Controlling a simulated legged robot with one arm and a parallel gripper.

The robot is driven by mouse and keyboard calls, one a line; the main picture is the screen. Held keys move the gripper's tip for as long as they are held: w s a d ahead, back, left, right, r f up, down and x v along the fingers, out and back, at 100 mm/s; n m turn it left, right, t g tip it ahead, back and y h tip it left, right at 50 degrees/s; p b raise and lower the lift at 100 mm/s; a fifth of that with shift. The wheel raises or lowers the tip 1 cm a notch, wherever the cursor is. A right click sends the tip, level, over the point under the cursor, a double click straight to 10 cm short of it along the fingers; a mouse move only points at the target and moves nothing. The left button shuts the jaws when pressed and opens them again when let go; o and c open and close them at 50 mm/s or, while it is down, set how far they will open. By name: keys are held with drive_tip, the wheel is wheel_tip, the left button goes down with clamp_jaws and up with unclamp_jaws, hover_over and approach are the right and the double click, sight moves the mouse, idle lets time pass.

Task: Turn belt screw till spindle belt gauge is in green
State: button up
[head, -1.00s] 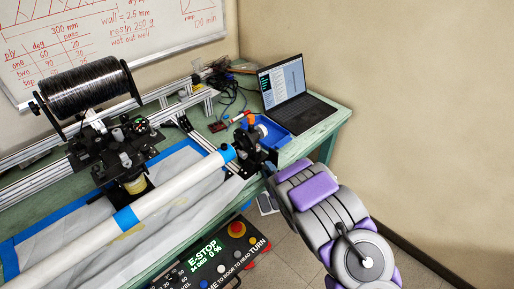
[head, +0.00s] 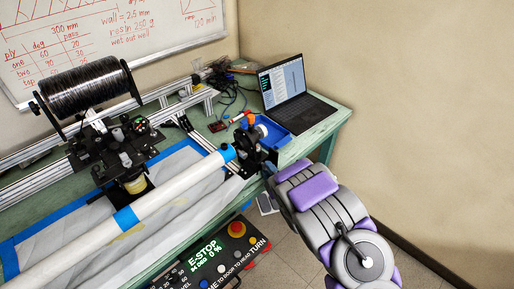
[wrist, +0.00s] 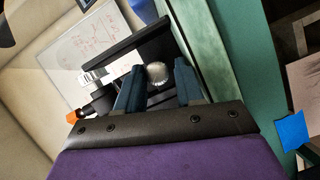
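In the wrist view a round silver screw head (wrist: 157,73) shows between the two dark blue fingers of my gripper (wrist: 157,84). The fingers stand apart, with a narrow gap visible on each side of the head. I take it to be the belt screw. In the head view the dark spindle drive (head: 249,150) sits at the right end of the white tube (head: 110,222).
A blue tray (head: 275,134) and an open laptop (head: 293,97) stand behind the drive on the green bench (head: 325,124). A control box with an E-STOP display (head: 212,258) is at the front. Open floor lies to the right.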

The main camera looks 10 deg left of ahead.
drive_tip(key=shift+s+f, duration=0.1)
drive_tip(key=shift+s, duration=0.05)
drive_tip(key=shift+p+v, duration=0.45)
drive_tip(key=shift+v, duration=2.45)
